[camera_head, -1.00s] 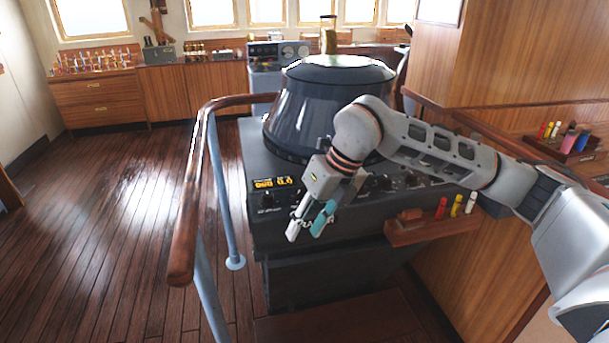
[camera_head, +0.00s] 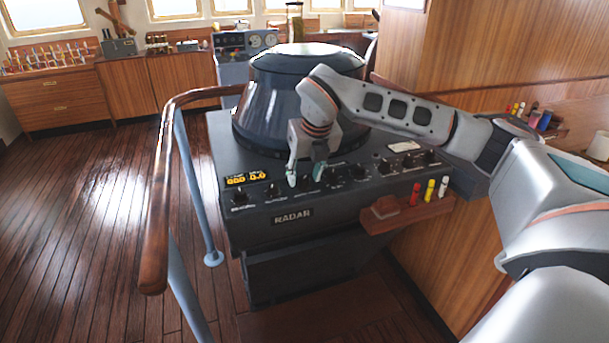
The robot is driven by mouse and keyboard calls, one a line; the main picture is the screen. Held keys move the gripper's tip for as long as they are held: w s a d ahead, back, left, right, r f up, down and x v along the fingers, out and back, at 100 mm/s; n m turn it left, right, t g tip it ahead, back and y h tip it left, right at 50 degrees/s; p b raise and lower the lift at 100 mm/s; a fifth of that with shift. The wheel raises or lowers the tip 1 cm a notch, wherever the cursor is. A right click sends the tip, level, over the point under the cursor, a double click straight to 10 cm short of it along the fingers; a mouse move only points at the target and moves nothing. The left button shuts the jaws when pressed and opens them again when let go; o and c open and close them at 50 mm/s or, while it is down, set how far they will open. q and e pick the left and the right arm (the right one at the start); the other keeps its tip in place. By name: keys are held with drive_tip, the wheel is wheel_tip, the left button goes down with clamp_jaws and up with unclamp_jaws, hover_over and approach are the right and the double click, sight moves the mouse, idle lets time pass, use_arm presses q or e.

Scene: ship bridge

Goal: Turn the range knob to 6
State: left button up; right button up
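The radar console (camera_head: 335,205) stands in the middle with a row of small dark knobs on its sloped panel. The knob labels are too small to read, so I cannot tell which one is the range knob or where it points. My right gripper (camera_head: 305,177) is over the panel with its fingers pointing down and apart. One dark knob (camera_head: 305,184) shows between or just behind its fingertips; I cannot tell whether they touch it. Two other knobs, a far-left one (camera_head: 240,197) and its neighbour (camera_head: 272,190), are uncovered. My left gripper is not in view.
An orange digital display (camera_head: 246,179) is at the panel's upper left. The dark radar hood (camera_head: 300,100) rises behind the knobs. A wooden handrail (camera_head: 158,190) runs along the left. A small wooden shelf (camera_head: 408,215) with red, yellow and white markers juts out at the right.

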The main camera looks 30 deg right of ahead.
drive_tip(key=shift+w+f, duration=0.15)
drive_tip(key=shift+f, duration=0.15)
clamp_jaws()
